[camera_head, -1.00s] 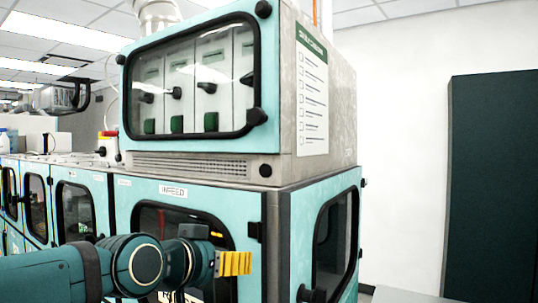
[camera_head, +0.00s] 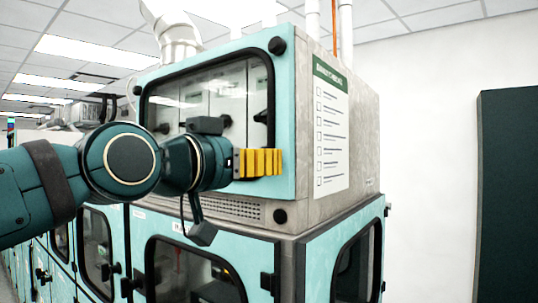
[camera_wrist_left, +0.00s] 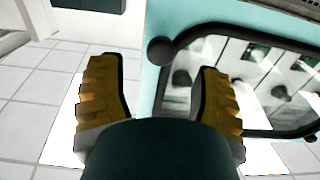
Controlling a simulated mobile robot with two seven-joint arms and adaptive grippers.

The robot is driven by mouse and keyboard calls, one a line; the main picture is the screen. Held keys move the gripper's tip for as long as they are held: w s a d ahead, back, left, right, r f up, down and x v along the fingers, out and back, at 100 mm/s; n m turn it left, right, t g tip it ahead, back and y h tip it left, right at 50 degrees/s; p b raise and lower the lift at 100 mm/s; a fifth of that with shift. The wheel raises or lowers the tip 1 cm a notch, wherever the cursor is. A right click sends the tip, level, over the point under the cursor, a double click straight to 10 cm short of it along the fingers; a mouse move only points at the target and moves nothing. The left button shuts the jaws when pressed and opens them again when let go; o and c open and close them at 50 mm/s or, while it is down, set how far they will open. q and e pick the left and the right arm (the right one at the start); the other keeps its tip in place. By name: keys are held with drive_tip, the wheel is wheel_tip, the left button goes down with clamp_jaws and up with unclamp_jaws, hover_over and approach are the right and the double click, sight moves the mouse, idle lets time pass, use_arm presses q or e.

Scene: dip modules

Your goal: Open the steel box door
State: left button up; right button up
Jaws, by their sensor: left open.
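The steel box (camera_head: 330,215) sits on top of a teal cabinet, with a teal-framed door (camera_head: 287,110) on its front. The door has a dark-edged window (camera_head: 225,92) and looks shut. My left gripper (camera_head: 262,162), with yellow ribbed fingers, is in front of the door's lower right part. In the left wrist view its fingers (camera_wrist_left: 160,105) are apart and empty, with a black knob (camera_wrist_left: 161,50) beyond them. My right gripper is in neither view.
The teal cabinet below (camera_head: 312,268) has dark windows and black latches. A checklist sheet (camera_head: 331,130) is on the box's right side. A dark green panel (camera_head: 508,190) stands against the white wall at right, with free space between.

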use_arm(q)
drive_tip(key=x, duration=0.5)
drive_tip(key=shift+p, duration=0.4)
clamp_jaws()
